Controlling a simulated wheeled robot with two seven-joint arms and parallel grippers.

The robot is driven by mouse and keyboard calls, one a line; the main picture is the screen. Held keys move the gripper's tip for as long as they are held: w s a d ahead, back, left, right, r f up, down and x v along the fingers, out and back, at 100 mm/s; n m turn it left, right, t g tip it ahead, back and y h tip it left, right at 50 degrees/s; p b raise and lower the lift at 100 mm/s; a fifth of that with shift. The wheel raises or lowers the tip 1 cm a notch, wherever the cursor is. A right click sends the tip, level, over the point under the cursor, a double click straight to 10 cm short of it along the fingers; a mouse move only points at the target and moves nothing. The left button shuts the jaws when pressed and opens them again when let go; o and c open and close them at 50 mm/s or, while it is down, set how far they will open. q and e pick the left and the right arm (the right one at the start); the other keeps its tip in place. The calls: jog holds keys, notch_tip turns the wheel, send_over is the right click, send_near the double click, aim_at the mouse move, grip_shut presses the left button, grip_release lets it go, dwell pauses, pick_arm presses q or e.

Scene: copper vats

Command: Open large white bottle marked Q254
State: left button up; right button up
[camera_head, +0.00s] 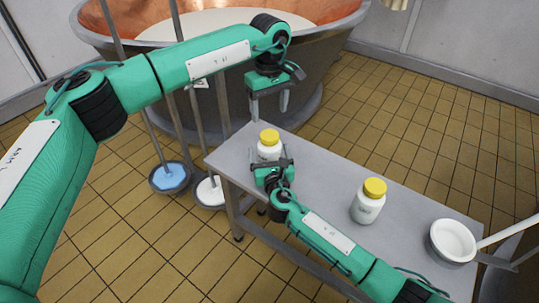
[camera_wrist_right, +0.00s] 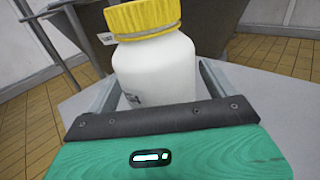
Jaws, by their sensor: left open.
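A large white bottle with a yellow cap (camera_head: 269,145) stands upright near the far left end of the grey table (camera_head: 325,180). It fills the middle of the right wrist view (camera_wrist_right: 152,68), where only the end of its dark marking shows, seemingly a 4. My right gripper (camera_head: 272,163) has its fingers on both sides of the bottle's body and seems shut on it. My left gripper (camera_head: 269,108) points down above the yellow cap, open and empty, with a gap between. A second white bottle with a yellow cap (camera_head: 368,201) stands apart to the right, its label unreadable.
A white bowl-like vessel with a handle (camera_head: 453,241) sits at the table's right end. A large copper vat (camera_head: 200,75) stands behind the table. Poles with a blue disc (camera_head: 170,178) and a white disc (camera_head: 210,191) stand left of it. The tabletop between the bottles is clear.

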aim_at(269, 135)
jog(key=c, duration=1.8)
pick_arm(q)
jog(key=m, duration=0.4)
jog(key=shift+f, duration=0.1)
pick_arm(e)
grip_shut()
pick_arm(q)
jog(key=shift+m, duration=0.3)
jog(key=shift+f, duration=3.9)
jog(key=c, duration=1)
